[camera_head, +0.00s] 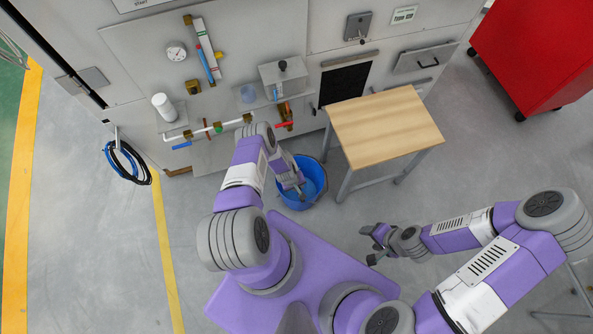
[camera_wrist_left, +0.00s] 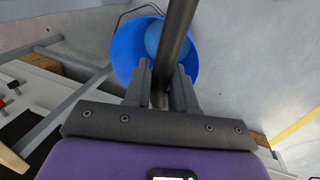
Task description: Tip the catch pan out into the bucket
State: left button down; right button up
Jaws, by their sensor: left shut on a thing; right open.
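The blue bucket (camera_head: 317,172) stands on the floor in front of the cabinet, left of the wooden-topped table. In the left wrist view the bucket (camera_wrist_left: 127,45) lies beyond my left gripper, with a lighter blue area inside. My left gripper (camera_head: 298,190) is over the bucket in the head view. In the wrist view its fingers (camera_wrist_left: 161,88) are shut on a dark bar (camera_wrist_left: 179,35), which runs out over the bucket. The bar may be the catch pan's handle; I cannot make out the pan itself. My right gripper (camera_head: 370,246) is open and empty, over floor.
The table (camera_head: 385,128) stands close right of the bucket. The cabinet front (camera_head: 240,45) carries a gauge (camera_head: 176,51), pipes and valves (camera_head: 213,130) behind my left arm. Blue and black hoses (camera_head: 127,163) hang at left. A red cabinet (camera_head: 535,50) stands far right.

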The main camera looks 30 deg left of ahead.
pick_arm(q)
jog(key=shift+w+r, duration=0.15)
jog(key=shift+w, duration=0.1)
jog(key=shift+d+g+y, duration=0.15)
jog(key=shift+g+y, duration=0.15)
jog(key=shift+b, duration=0.3)
jog(key=shift+w, duration=0.1)
jog(key=shift+w+d+r, duration=0.1)
jog(key=shift+g+b, duration=0.3)
jog(key=shift+w+d+r+g+y+b, duration=0.1)
jog(key=shift+w+d+g+y+b, duration=0.2)
jog(key=shift+y+b, duration=0.35)
jog(key=shift+w+d+r+g+y+b, duration=0.1)
jog(key=shift+w+d+g+y+b, duration=0.35)
jog(key=shift+b, duration=1.4)
jog(key=shift+s+a, duration=0.15)
jog(key=shift+a, duration=0.05)
